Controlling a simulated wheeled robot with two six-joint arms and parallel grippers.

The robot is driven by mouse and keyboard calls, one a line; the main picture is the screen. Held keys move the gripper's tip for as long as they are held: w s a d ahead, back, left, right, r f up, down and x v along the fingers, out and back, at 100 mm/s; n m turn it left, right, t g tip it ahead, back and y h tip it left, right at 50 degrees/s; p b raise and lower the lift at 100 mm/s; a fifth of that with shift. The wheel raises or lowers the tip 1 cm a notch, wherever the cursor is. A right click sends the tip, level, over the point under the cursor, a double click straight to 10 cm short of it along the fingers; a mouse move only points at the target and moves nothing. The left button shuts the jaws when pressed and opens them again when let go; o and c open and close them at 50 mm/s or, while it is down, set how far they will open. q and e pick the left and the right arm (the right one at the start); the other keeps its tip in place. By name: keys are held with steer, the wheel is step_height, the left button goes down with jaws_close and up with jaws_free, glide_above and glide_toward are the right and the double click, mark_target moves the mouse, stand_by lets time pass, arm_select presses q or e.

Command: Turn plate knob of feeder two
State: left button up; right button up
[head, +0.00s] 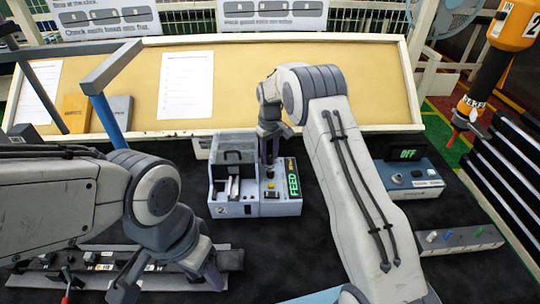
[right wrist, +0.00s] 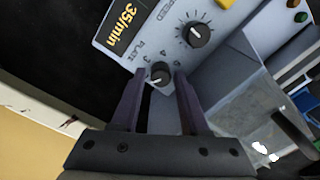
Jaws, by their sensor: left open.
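The feeder (head: 225,211) is a pale grey-blue unit with a clear-lidded part and a control panel with a green FEED display (head: 292,178). In the right wrist view the small black plate knob (right wrist: 161,73) sits by the PLATE label, with numbers around it. My right gripper (right wrist: 159,78) points at the panel, its two dark fingers open on either side of the knob. Contact with the knob cannot be made out. In the head view my right gripper (head: 268,157) covers the upper panel. My left gripper (head: 168,281) is open, low at the left.
The larger speed knob (right wrist: 200,35) and a 35/min display (right wrist: 128,24) are near the plate knob. A blue-grey box showing OFF (head: 408,178) stands right of the feeder. A rail fixture (head: 95,258) lies under my left arm. A strip with coloured parts (head: 460,240) is at right.

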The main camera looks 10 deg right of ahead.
mark_target(270, 157)
step_height(270, 157, up, 10)
steer(key=b, duration=0.2)
steer(key=shift+r, duration=0.2)
stand_by(0.3)
steer(key=s+a+r+n, duration=0.1)
steer(key=s+a+r, duration=0.2)
steer(key=s+a, duration=0.5)
steer(key=s+a+r+n, duration=0.1)
steer(key=s+a+r, duration=0.3)
steer(key=s, duration=0.5)
steer(key=s+f, duration=0.2)
steer(key=s, duration=1)
steer(key=s+f, duration=0.3)
steer(key=s, duration=0.9)
steer(key=shift+s+n+y, duration=0.25)
steer(key=shift+n+y, duration=0.15)
steer(key=shift+d, duration=0.1)
